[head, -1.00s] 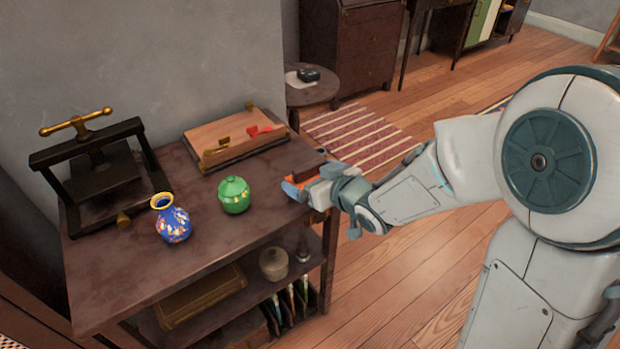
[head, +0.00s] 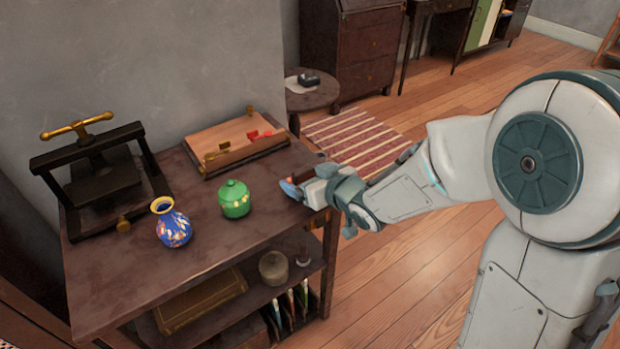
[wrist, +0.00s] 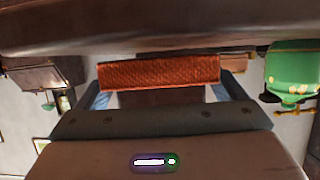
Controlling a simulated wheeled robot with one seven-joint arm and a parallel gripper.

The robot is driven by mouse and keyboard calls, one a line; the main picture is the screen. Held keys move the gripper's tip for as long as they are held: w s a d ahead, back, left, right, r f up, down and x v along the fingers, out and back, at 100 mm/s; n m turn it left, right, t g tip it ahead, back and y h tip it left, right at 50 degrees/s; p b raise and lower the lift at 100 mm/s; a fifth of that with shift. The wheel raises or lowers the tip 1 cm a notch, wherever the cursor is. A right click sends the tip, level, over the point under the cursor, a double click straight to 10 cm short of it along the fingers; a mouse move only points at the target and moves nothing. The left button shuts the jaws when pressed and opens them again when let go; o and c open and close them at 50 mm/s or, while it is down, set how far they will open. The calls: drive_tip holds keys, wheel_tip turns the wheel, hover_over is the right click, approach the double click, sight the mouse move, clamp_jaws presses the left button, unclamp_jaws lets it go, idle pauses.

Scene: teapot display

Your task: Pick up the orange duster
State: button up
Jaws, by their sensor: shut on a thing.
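The orange duster (wrist: 158,73) shows in the wrist view as a textured orange-red bar lying across between my fingers. My gripper (wrist: 160,92) is shut on it. In the head view my gripper (head: 291,188) is at the right edge of the dark wooden table (head: 115,285). There the duster is hidden by the gripper. I cannot tell whether the duster is clear of the tabletop.
A green lidded pot (head: 234,199) stands left of my gripper, with a blue patterned vase (head: 171,223) beyond it. A black press (head: 98,178) and a wooden box (head: 235,140) stand at the back. The front tabletop is clear.

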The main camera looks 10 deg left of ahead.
sight(315, 161)
drive_tip(key=r+p, duration=0.1)
drive_tip(key=r, duration=0.1)
drive_tip(key=d+r+p, duration=0.1)
drive_tip(key=r, duration=0.1)
drive_tip(key=shift+w+d+r, duration=0.1)
drive_tip(key=shift+w+r, duration=0.1)
drive_tip(key=shift+r, duration=0.05)
drive_tip(key=w+d+r+p, duration=0.3)
drive_tip(key=d+r+p, duration=0.1)
drive_tip(key=d, duration=0.6)
drive_tip(key=shift+r+p, duration=0.4)
drive_tip(key=shift+r, duration=0.45)
drive_tip(key=shift+w, duration=0.1)
drive_tip(key=o, duration=0.3)
drive_tip(key=shift+c, duration=1)
